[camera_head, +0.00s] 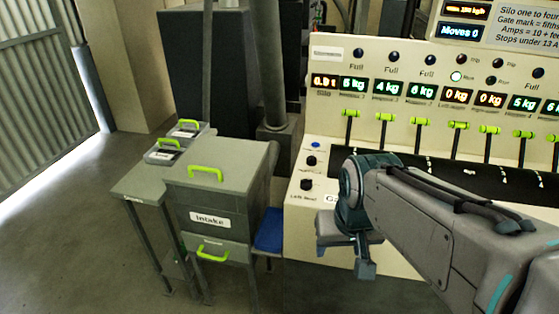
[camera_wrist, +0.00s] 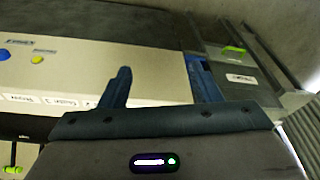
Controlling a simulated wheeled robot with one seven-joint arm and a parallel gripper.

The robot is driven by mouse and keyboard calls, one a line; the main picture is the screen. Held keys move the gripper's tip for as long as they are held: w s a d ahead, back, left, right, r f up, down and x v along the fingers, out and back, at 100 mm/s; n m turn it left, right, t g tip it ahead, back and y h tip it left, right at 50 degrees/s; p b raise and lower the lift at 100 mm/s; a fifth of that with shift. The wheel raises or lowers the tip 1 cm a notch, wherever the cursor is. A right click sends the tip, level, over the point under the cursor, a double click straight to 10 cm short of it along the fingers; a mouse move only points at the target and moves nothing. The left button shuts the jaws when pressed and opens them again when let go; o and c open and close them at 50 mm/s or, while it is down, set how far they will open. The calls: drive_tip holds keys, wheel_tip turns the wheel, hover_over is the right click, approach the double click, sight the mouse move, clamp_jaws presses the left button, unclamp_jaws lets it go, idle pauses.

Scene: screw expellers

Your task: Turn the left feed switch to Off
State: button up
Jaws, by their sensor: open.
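The left feed switch (camera_head: 306,184) is a small black knob on the cream panel, just above a label that seems to read "Left feed". Its pointer setting is too small to read. A second black knob (camera_head: 311,161) sits above it, with a blue button (camera_head: 315,144) higher still. My gripper (camera_head: 345,256) is in front of the panel, to the right of and below the switch, apart from it. In the wrist view my gripper (camera_wrist: 160,82) has its two dark fingers spread with nothing between them. That view also shows a blue button (camera_wrist: 4,54) and a yellow round part (camera_wrist: 37,60).
A grey Intake cabinet (camera_head: 217,176) with green handles stands left of the panel, with a blue item (camera_head: 270,230) between them. A row of green-handled levers (camera_head: 385,117) runs along the panel beyond my arm. Open floor lies at left.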

drive_tip(key=w+r+m+p, duration=0.2)
drive_tip(key=w+r, duration=0.3)
drive_tip(key=w, duration=0.5)
drive_tip(key=m+g+p, duration=0.3)
drive_tip(key=m+p, duration=0.1)
drive_tip(key=p, duration=0.3)
hover_over(307, 180)
wheel_tip(307, 180, down, 4)
wheel_tip(307, 180, down, 13)
drive_tip(key=shift+w+f+p, duration=0.1)
drive_tip(key=shift+f+p, duration=0.05)
drive_tip(key=shift+p, duration=1.1)
drive_tip(key=c, duration=1)
